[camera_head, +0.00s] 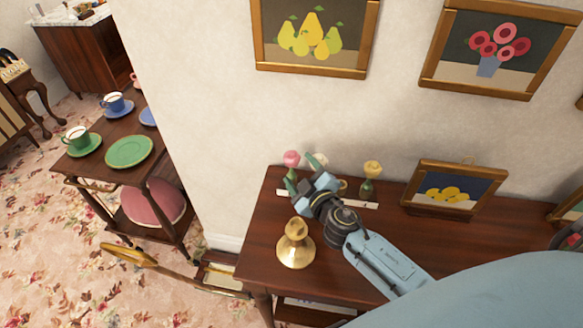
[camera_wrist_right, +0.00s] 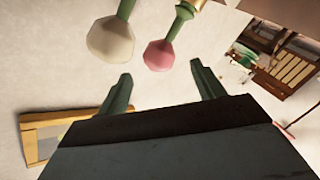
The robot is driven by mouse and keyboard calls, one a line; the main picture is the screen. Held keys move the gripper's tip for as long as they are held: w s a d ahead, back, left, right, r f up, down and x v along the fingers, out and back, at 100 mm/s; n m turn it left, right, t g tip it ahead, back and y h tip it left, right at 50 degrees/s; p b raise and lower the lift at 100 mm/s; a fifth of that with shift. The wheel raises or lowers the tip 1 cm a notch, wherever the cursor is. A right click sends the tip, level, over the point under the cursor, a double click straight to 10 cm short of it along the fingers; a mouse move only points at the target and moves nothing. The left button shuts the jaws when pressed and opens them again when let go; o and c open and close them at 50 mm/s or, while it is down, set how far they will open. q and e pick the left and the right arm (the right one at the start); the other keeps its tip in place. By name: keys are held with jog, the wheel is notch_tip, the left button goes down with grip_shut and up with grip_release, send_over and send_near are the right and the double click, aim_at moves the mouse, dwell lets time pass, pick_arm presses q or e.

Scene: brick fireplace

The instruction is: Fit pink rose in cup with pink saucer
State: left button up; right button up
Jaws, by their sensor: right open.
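The pink rose (camera_head: 291,158) stands at the back left of the wooden side table, against the wall. In the right wrist view the pink rose (camera_wrist_right: 159,55) shows just beyond the gap between my fingertips, with a white rose (camera_wrist_right: 110,38) to its left. My right gripper (camera_head: 303,177) is open and empty, close to the pink and white roses. My right gripper's two fingers (camera_wrist_right: 162,85) are spread apart in the wrist view. A pink cup (camera_head: 134,79) is partly hidden behind the wall corner on the cart; its saucer is not clearly visible. My left gripper is not in view.
A yellow rose (camera_head: 372,168) and a framed lemon picture (camera_head: 454,190) stand right of my gripper. A brass bell-shaped object (camera_head: 296,245) stands at the front left. The cart holds a green cup (camera_head: 77,137), a blue cup (camera_head: 115,102) and a green plate (camera_head: 129,151).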

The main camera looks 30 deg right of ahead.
aim_at(294, 163)
jog(key=w, duration=0.6)
jog(key=shift+w+d+f, duration=0.15)
jog(key=shift+w+f, duration=0.1)
jog(key=shift+f, duration=0.15)
jog(key=c, duration=1.1)
